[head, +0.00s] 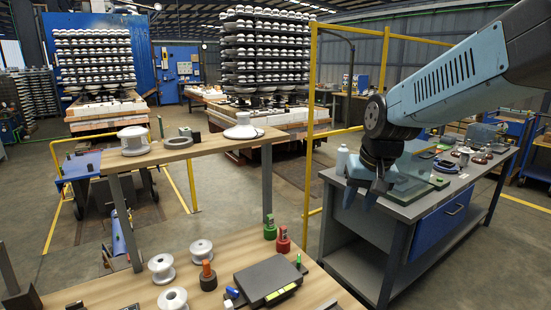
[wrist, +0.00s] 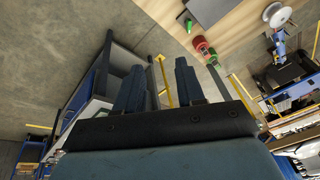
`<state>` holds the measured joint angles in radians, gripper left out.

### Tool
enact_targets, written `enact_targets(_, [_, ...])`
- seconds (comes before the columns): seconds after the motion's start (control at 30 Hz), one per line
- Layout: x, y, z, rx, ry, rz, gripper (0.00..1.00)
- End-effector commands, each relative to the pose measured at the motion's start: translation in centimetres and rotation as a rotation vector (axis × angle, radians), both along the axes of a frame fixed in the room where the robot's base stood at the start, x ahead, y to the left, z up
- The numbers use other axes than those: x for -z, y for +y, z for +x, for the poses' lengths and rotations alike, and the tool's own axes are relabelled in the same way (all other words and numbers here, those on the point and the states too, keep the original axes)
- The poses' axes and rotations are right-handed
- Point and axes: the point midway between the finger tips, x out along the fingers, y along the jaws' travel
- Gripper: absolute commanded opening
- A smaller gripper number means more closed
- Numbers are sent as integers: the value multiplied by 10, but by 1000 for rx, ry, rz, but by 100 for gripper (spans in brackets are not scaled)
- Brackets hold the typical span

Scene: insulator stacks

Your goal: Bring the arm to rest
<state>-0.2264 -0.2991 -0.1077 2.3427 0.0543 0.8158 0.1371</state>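My gripper (head: 359,205) hangs from my blue-grey arm at the right of the head view, fingers pointing down. It is in front of the left end of the grey workbench (head: 405,208) and appears to be above the floor beside it. In the wrist view my gripper (wrist: 159,66) shows two dark fingers standing apart. Only floor and a yellow post show between them. The gripper is open and empty.
A wooden table (head: 225,266) holds white spools (head: 201,251), a black device (head: 267,280), and green (head: 270,228) and red (head: 283,240) pieces. A raised shelf (head: 190,150) carries insulators. A yellow frame post (head: 311,110) stands left of my arm. The bench holds bottles and a glass panel.

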Motion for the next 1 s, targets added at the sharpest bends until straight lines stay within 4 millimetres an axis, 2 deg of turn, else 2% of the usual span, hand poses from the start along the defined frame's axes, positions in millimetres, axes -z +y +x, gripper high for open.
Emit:
enact_targets(0.1, [-16, -12, -24, -4, -46, -9, 38])
enact_targets(0.3, [-34, -29, -65, -13, -116, -39, 38])
enact_targets(0.6, [-47, -44, -116, -18, -201, -99, 38])
enact_targets(0.8, [-48, -49, -130, -20, -223, -120, 38])
enact_targets(1.0, [-48, -49, -131, -21, -223, -121, 38])
